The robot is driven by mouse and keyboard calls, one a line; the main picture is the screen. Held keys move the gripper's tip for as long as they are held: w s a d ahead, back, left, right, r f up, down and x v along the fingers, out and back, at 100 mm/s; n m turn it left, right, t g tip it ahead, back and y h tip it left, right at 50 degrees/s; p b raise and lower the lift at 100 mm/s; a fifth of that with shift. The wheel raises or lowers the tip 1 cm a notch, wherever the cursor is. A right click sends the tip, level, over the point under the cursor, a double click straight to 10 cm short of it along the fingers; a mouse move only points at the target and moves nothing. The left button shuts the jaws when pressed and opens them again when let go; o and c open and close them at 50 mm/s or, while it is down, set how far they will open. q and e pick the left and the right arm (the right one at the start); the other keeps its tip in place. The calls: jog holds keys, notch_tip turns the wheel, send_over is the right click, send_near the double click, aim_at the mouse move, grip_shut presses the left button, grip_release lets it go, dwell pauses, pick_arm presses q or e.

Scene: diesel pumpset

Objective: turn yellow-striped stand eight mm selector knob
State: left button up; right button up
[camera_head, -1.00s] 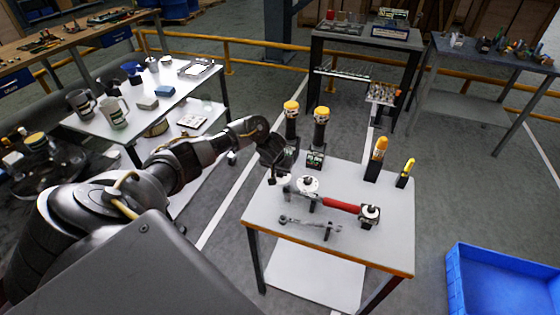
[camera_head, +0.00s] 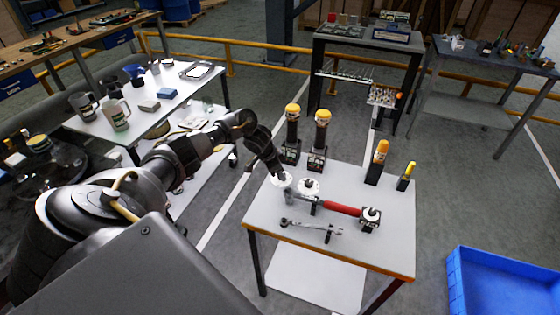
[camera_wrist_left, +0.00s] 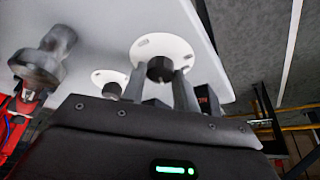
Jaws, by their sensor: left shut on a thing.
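Two white round dials with dark knobs lie on the small table: the left dial (camera_head: 281,181) and the right dial (camera_head: 309,186). My left gripper (camera_head: 279,173) reaches down at the left dial. In the left wrist view, my gripper's fingers (camera_wrist_left: 160,82) are shut on that dial's dark selector knob (camera_wrist_left: 160,68), over its white disc (camera_wrist_left: 163,46). The other dial (camera_wrist_left: 108,78) is beside it there. Two dark upright stands with yellow tops, the left stand (camera_head: 292,130) and right stand (camera_head: 320,140), rise behind. I cannot make out yellow stripes or millimetre markings. My right gripper is not in view.
A red-handled tool (camera_head: 342,208) lies right of the dials, near a small black block with a white top (camera_head: 370,219). A wrench-like tool (camera_head: 312,228) lies in front. Yellow-topped holders (camera_head: 380,162) stand at the right back. A blue bin (camera_head: 500,285) is on the floor.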

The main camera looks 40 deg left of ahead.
pick_arm(q)
jog(key=shift+m+g+b, duration=0.3)
jog(key=shift+m+b, duration=0.1)
jog(key=shift+m, duration=0.4)
jog(key=o, duration=1)
jog(key=v, duration=1)
jog(key=shift+s+a+r, duration=0.1)
jog(key=shift+a+r, duration=0.25)
jog(key=shift+a, duration=0.05)
jog(key=shift+s+f, duration=0.1)
